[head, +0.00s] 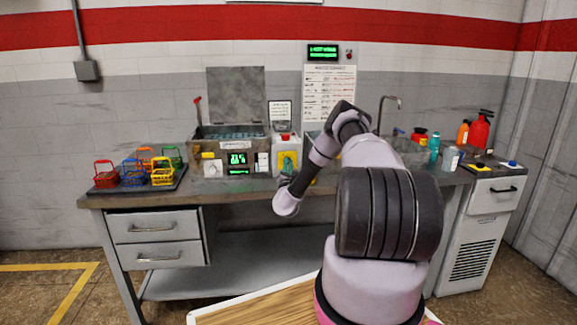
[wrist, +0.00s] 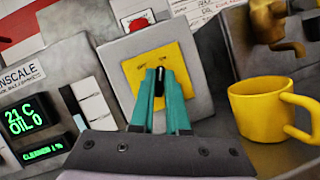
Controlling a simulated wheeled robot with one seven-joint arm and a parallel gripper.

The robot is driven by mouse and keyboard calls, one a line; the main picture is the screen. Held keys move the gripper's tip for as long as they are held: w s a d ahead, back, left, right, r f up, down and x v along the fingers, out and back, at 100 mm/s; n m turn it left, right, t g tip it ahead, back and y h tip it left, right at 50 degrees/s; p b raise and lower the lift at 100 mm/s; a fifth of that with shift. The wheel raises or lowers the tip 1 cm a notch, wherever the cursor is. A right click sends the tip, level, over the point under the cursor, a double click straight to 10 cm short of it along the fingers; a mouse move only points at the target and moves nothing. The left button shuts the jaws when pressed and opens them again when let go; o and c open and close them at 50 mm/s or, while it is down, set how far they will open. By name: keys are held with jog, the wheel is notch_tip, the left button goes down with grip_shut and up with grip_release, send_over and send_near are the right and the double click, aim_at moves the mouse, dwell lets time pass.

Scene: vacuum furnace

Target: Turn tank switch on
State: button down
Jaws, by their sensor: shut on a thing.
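A small black switch (wrist: 159,82) stands out from a yellow plate (wrist: 183,65) on the front of a grey box (wrist: 205,85). My gripper (wrist: 160,76) has teal fingers on both sides of this switch and is shut on it. The fingers cover much of the plate's middle, and the lettering there is too small to read. In the head view my gripper (head: 287,163) is at the front of the same box, partly hidden by my arm. A red button (wrist: 138,24) sits on top of the box.
A yellow mug (wrist: 258,112) stands close to the right of my gripper. Left are a white rocker panel (wrist: 95,101) and green displays (wrist: 24,118) on the open-lidded tank (head: 235,132). Coloured baskets (head: 134,172) stand on the bench's left; bottles (head: 463,133) at the right.

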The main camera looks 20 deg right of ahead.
jog(key=shift+m+g+h, duration=0.3)
jog(key=shift+m, duration=0.5)
jog(key=c, duration=0.9)
grip_release()
jog(key=v, duration=1.1)
jog(key=shift+w, duration=0.1)
